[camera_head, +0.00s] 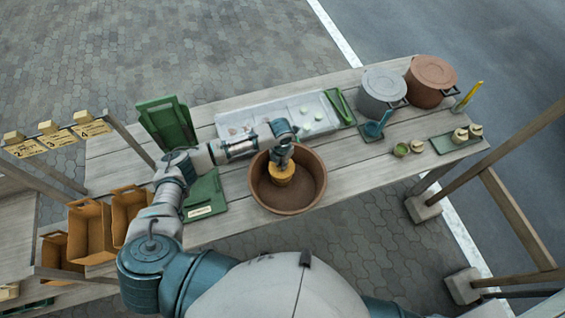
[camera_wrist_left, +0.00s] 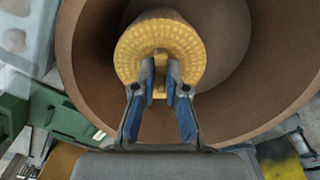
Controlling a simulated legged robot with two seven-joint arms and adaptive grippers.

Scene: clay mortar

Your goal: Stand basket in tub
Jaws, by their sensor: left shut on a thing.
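The basket (camera_head: 282,176) is small, round and yellow-tan with a woven look. It is inside the brown round tub (camera_head: 308,203), toward the tub's back left in the head view. My left gripper (camera_head: 282,158) reaches down over the tub and is shut on the basket. In the left wrist view the fingertips (camera_wrist_left: 165,88) close on a part at the middle of the basket's top (camera_wrist_left: 188,58), and the tub wall (camera_wrist_left: 95,60) surrounds it. I cannot tell whether the basket's base touches the tub floor. My right gripper is not in view.
The tub stands near the front edge of a plank table (camera_head: 345,160). A grey pot (camera_head: 381,92) and a brown pot (camera_head: 431,80) stand back right. Tan boxes (camera_head: 90,230) stand at left.

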